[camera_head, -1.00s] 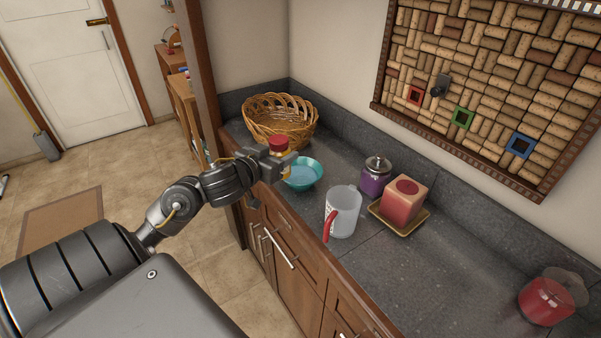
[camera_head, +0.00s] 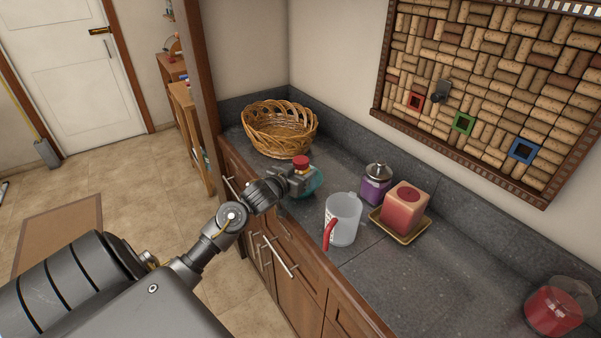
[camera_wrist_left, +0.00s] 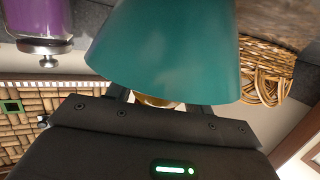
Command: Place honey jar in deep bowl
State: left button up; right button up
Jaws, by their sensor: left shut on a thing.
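My left gripper (camera_head: 303,178) is shut on the honey jar (camera_head: 301,162), whose red lid shows above the fingers. The jar looks upright, and the gripper hides most of its body. The teal deep bowl (camera_head: 319,181) stands on the counter, partly hidden behind the gripper. The jar appears over or within the bowl's opening; I cannot tell how deep it is. In the left wrist view the bowl (camera_wrist_left: 165,45) fills the upper middle, close to the gripper. A small amber part of the jar (camera_wrist_left: 157,101) shows beyond its edge. My right gripper is not in view.
A wicker basket (camera_head: 280,127) stands behind the bowl on the grey counter (camera_head: 400,285). To the right are a clear jug (camera_head: 344,215) with a red handle, a purple jar (camera_head: 376,188) and a red candle (camera_head: 405,207) on a tray.

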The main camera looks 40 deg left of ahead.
pick_arm(q)
jog(key=shift+f, duration=0.35)
jog(key=shift+f, duration=0.1)
jog(key=shift+f, duration=0.25)
jog(key=o, duration=1)
jog(key=shift+s, duration=0.1)
jog(key=shift+o, duration=0.2)
jog(key=shift+r, duration=0.3)
jog(key=b+v, duration=0.1)
jog(key=v, duration=1.1)
